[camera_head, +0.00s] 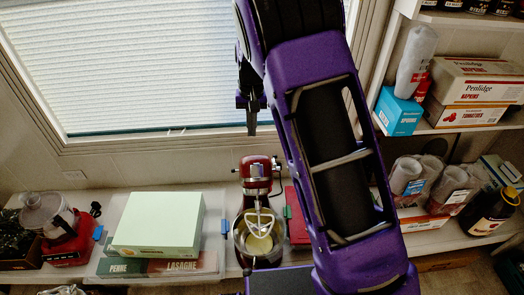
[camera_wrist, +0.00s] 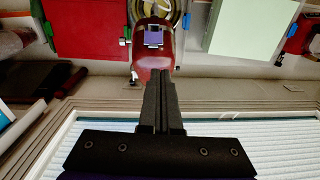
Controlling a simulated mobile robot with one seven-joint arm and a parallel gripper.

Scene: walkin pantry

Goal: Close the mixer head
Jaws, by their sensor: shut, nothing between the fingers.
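A dark red stand mixer (camera_head: 256,174) stands on the counter below the window, with a metal bowl (camera_head: 259,238) in front. Its head looks tilted up, with the pale beater (camera_head: 262,219) showing above the bowl. The bowl holds something yellowish. My gripper (camera_head: 251,124) hangs above and behind the mixer, near the window, with its fingers pointing down. In the wrist view the fingertips (camera_wrist: 161,76) lie together, shut and empty, overlapping the red mixer (camera_wrist: 153,58) in the picture. I cannot tell whether they touch it.
A pale green box (camera_head: 160,224) lies left of the mixer, and a red box (camera_head: 297,215) lies close on its right. A red food processor (camera_head: 66,230) stands at far left. Shelves with napkin boxes (camera_head: 478,82) stand on the right. The window (camera_head: 140,65) is close behind my gripper.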

